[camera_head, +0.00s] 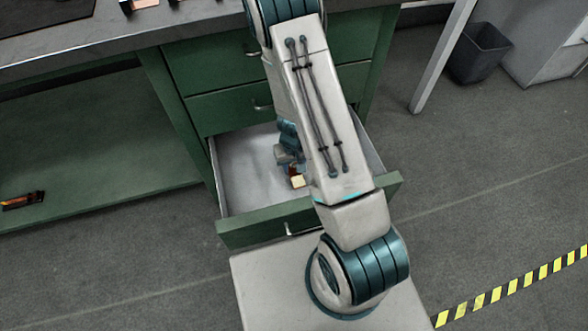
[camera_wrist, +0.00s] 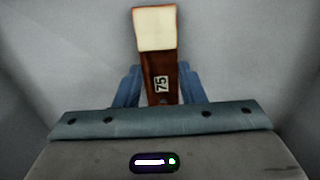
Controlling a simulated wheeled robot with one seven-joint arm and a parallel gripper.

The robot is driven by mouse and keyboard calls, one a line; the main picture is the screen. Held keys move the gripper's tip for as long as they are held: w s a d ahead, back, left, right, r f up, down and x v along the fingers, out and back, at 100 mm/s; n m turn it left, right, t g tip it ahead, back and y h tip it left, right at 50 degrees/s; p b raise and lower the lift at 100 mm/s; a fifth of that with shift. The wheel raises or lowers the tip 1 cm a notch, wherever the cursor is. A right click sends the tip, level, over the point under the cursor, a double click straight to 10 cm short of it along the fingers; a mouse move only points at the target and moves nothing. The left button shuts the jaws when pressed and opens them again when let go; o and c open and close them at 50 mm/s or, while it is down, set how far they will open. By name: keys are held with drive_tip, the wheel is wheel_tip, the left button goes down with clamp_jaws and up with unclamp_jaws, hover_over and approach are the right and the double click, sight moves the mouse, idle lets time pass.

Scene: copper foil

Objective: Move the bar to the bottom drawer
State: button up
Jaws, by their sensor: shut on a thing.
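The bar (camera_wrist: 160,62) is reddish brown with a cream end and a "75" label. In the wrist view it stands out between the two blue fingers of my gripper (camera_wrist: 158,88), which is shut on it. In the head view the bar (camera_head: 297,180) shows as a small cream and brown piece, and my gripper (camera_head: 290,158) is partly hidden behind my arm. Both are over or inside the open bottom drawer (camera_head: 240,178), a pale tray with a green front. Whether the bar touches the drawer floor cannot be told.
Green closed drawers (camera_head: 225,105) sit above the open one, under a grey worktop (camera_head: 190,25). A dark object (camera_head: 22,200) lies on the green shelf at left. A black bin (camera_head: 478,52) stands at the upper right. The floor at right is clear, with yellow-black tape (camera_head: 510,288).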

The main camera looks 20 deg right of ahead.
drive_tip(key=shift+f, duration=0.85)
drive_tip(key=shift+f, duration=0.15)
drive_tip(key=o, duration=1.1)
